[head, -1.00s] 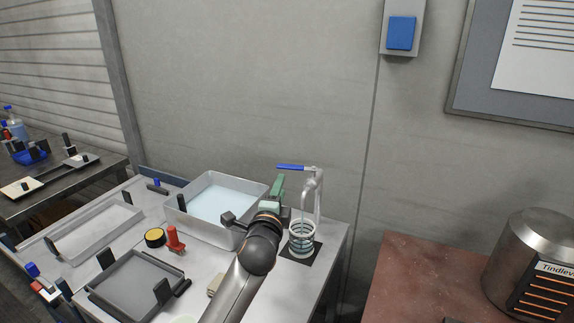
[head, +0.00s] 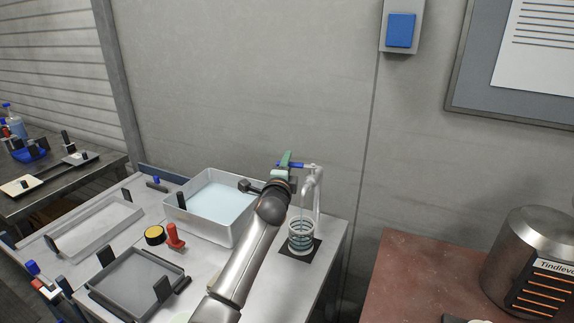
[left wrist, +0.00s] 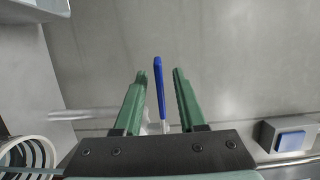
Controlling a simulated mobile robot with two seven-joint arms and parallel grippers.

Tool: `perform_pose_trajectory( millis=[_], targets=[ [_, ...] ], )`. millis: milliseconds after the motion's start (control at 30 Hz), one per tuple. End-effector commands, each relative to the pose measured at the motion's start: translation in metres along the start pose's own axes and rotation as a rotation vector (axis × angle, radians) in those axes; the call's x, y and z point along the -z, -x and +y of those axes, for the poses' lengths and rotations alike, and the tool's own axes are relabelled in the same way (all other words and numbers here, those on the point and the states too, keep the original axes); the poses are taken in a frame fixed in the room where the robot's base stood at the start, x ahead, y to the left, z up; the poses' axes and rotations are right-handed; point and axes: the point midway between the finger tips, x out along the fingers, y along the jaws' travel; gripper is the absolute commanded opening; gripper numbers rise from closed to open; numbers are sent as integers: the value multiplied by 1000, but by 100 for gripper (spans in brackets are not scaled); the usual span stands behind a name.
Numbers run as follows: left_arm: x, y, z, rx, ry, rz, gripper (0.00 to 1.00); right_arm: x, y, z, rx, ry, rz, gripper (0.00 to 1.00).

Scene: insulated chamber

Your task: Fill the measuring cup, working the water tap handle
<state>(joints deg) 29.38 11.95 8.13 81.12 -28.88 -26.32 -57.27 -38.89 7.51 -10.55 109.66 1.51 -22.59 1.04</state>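The measuring cup (head: 301,236) is clear with ring markings. It stands upright on a dark square mat (head: 307,250) under the spout of the water tap (head: 317,190). I cannot tell its water level. The tap's blue handle (head: 297,164) is partly hidden by my left gripper (head: 285,160) in the head view. In the left wrist view the handle (left wrist: 159,90) lies between the two green fingers of the gripper (left wrist: 159,74), with gaps on both sides. The gripper is open. The cup (left wrist: 25,153) shows at the lower left there. My right gripper is out of view.
A metal basin of water (head: 222,235) stands just left of the tap. A grey tray (head: 140,285), a red-handled tool (head: 174,240) and a yellow-topped round item (head: 155,235) lie further left.

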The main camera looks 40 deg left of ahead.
Motion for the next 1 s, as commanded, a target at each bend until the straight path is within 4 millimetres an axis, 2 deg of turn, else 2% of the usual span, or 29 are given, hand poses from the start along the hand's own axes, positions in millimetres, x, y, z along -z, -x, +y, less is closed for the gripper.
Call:
perform_pose_trajectory(
  millis=[200,567,1000],
  targets=[
    [0,0,0,0,0,-1,39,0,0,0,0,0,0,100],
    [0,0,0,0,0,-1,0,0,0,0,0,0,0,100],
    [0,0,0,-1,0,0,0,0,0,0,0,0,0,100]
  ],
)
